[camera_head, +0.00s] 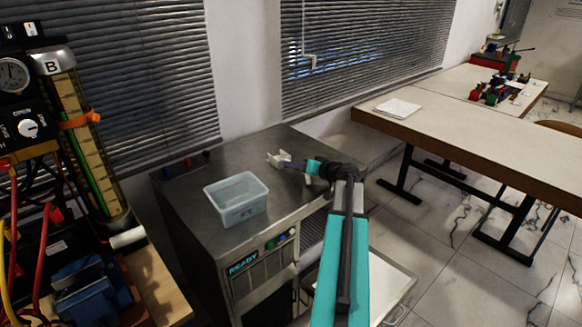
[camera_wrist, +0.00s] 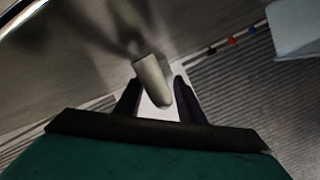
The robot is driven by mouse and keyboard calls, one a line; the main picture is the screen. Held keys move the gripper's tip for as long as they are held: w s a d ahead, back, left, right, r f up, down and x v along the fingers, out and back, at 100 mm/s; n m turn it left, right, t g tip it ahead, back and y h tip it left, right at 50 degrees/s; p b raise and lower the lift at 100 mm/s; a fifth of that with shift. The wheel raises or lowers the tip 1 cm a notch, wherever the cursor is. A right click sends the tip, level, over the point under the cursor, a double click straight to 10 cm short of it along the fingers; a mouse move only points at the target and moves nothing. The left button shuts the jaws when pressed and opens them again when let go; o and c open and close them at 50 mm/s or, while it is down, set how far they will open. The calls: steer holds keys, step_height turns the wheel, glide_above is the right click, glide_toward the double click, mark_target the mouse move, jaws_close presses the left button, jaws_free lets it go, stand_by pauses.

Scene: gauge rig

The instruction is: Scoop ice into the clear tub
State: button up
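The clear tub (camera_head: 237,212) stands open on the steel cabinet top, and looks empty. Part of it also shows at the upper right of the wrist view (camera_wrist: 296,30). My gripper (camera_head: 285,162) is over the cabinet top, right of and behind the tub, with its fingers pointing left. A pale, rounded piece (camera_wrist: 152,82), perhaps a scoop handle, is between the two dark fingertips in the wrist view. Whether the fingers press on it is unclear. In the head view, a small whitish shape (camera_head: 273,158) is at the fingertips. No ice can be made out.
The cabinet (camera_head: 180,205) has a lit READY panel (camera_head: 243,262) on its front. Small coloured knobs (camera_head: 187,162) are along its back edge. A gauge rig (camera_head: 80,130) and blue vise (camera_head: 88,300) crowd the left. A long table (camera_head: 450,120) is at right.

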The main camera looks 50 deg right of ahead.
jaws_close()
steer(key=shift+r, duration=0.2)
steer(key=shift+r+b, duration=0.5)
steer(key=shift+r, duration=1)
steer(key=s+a, duration=0.3)
steer(key=s+a+r+b, duration=0.1)
steer(key=s+a, duration=0.1)
steer(key=s, duration=0.2)
steer(key=s+a+b, duration=0.1)
steer(key=s+a, duration=0.2)
steer(key=shift+s+a+r, duration=0.15)
steer(key=shift+a, duration=0.2)
steer(key=shift+d+b, duration=0.15)
steer(key=shift+b, duration=1.05)
steer(key=b, duration=0.7)
steer(key=shift+s, duration=0.2)
steer(key=s+a+b, duration=0.1)
steer(key=b, duration=0.7)
steer(key=shift+a, duration=0.1)
steer(key=shift+s+a+r+b, duration=0.15)
steer(key=shift+s+a+b, duration=0.2)
steer(key=shift+b, duration=0.9)
